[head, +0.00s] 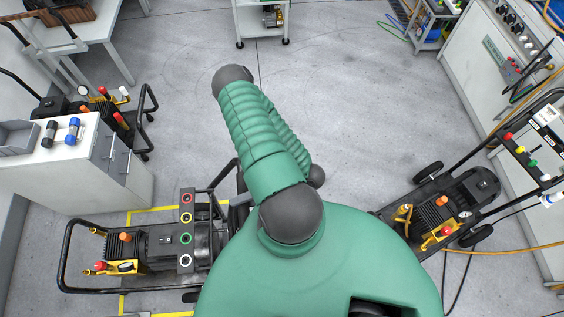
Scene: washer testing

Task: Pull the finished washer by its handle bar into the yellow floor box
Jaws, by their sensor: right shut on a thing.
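A washer (150,248) with a black frame, an orange knob and a panel of coloured rings stands at the lower left. It overlaps the yellow floor box (160,209), whose lines show above, left of and below it. Its handle bar (222,177) rises at its right end, beside my green arm. My right gripper (240,200) is mostly hidden by my arm and body; only a small grey part shows at the bar, and it is shut on the bar. The fingertips cannot be made out. My left gripper is not in view.
Another washer (437,216) stands at the right with a hose on the floor. A white cabinet (75,170) and a third washer (108,110) are at the left. The floor (350,110) ahead is clear.

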